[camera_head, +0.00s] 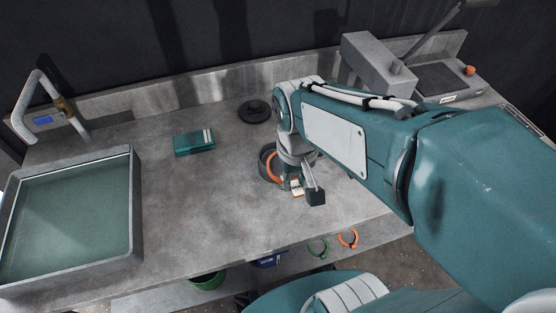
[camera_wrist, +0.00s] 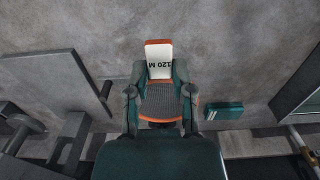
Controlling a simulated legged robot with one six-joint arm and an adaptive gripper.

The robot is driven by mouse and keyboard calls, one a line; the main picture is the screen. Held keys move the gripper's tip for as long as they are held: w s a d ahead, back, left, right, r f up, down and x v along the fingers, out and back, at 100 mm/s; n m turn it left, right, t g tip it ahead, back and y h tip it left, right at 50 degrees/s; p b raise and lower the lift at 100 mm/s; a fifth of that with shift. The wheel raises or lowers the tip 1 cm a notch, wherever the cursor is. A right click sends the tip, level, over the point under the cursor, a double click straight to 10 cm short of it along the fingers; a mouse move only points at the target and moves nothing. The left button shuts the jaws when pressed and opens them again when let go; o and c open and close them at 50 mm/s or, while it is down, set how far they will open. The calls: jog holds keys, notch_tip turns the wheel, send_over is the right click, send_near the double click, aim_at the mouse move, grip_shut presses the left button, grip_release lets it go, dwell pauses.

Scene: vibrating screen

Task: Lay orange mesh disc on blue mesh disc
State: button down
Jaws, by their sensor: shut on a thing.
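The orange mesh disc shows in the wrist view (camera_wrist: 160,103) as grey mesh with an orange rim and a tab with a white "120 M" label. My gripper (camera_wrist: 160,74) is shut on it near the tab, with one finger at each side. In the head view my gripper (camera_head: 296,186) is over the middle of the worktop, and part of the disc's orange rim (camera_head: 271,166) shows beside it. A dark round piece (camera_head: 264,157) shows partly behind the gripper; its inside is hidden. I cannot make out the blue mesh disc in either view.
A grey basin (camera_head: 138,215) and tap (camera_head: 32,105) are at left. A teal box (camera_head: 194,142) and black disc (camera_head: 255,111) lie on the worktop. A grey machine (camera_head: 375,62) and scale (camera_head: 445,80) stand back right. Green (camera_head: 317,247) and orange (camera_head: 347,239) rings show below the front edge.

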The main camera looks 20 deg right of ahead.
jog(key=w+f, duration=0.5)
jog(key=w, duration=0.2)
jog(key=w+d+f, duration=0.1)
jog(key=w+f, duration=0.2)
jog(key=w, duration=0.1)
jog(key=shift+w+d+f, duration=0.1)
jog(key=shift+f, duration=0.25)
notch_tip(320, 180, down, 2)
jog(key=shift+f, duration=0.2)
jog(key=shift+s+f, duration=0.3)
jog(key=shift+f, duration=0.55)
jog(key=shift+c, duration=2.4)
grip_release()
jog(key=shift+f, duration=0.15)
jog(key=shift+w+f, duration=0.25)
jog(key=shift+w, duration=0.15)
jog(key=shift+r, duration=0.25)
